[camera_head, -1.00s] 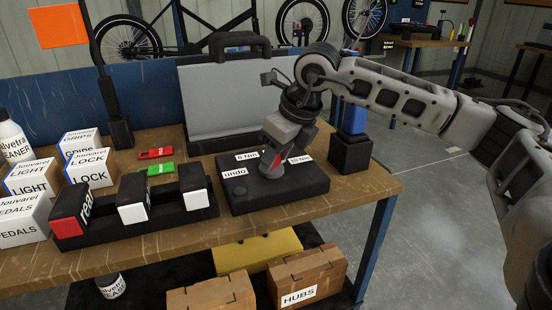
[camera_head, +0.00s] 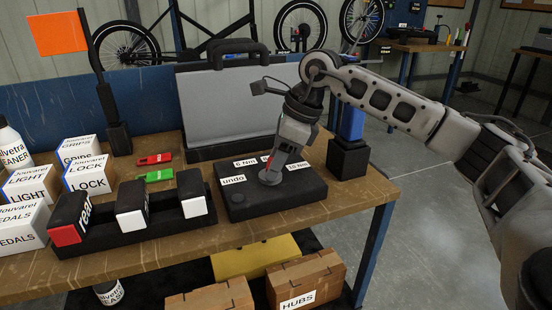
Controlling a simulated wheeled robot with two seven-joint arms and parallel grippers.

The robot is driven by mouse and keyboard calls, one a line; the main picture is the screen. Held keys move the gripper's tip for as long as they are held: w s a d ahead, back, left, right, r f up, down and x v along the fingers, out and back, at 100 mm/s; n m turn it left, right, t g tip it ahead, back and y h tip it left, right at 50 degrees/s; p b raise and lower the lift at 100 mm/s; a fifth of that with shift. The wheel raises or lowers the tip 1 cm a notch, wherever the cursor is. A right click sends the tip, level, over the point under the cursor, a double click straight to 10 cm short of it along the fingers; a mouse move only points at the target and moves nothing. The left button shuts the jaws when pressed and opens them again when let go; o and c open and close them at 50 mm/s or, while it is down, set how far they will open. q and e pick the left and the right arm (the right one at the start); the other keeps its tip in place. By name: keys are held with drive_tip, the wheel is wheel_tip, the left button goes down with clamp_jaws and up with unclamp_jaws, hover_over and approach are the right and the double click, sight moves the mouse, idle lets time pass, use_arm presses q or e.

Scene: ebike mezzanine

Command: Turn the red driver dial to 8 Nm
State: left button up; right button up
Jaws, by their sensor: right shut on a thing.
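The black dial box (camera_head: 300,198) lies on the workbench. Its white labels read "undo" (camera_head: 233,180), "6 Nm" (camera_head: 245,163) and "10 Nm" (camera_head: 298,165), with a third label between the Nm ones mostly hidden by my wrist. The grey round dial (camera_head: 268,181) sits on the box top, with a red part (camera_head: 268,163) beside my fingers. My right gripper (camera_head: 274,171) reaches down from above and is shut on the dial. The exact pointing direction of the dial is hard to tell. My left gripper is not in view.
A red tool (camera_head: 155,159) and a green tool (camera_head: 159,176) lie left of the box. A black rack (camera_head: 150,232) with several blocks stands at front left. A grey case (camera_head: 228,105) stands behind, and a blue-and-black post (camera_head: 348,157) stands close at the right.

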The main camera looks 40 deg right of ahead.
drive_tip(key=shift+r, duration=0.1)
drive_tip(key=o, duration=1)
drive_tip(key=p+v, duration=0.1)
drive_tip(key=v, duration=1.5)
drive_tip(key=shift+d, duration=0.1)
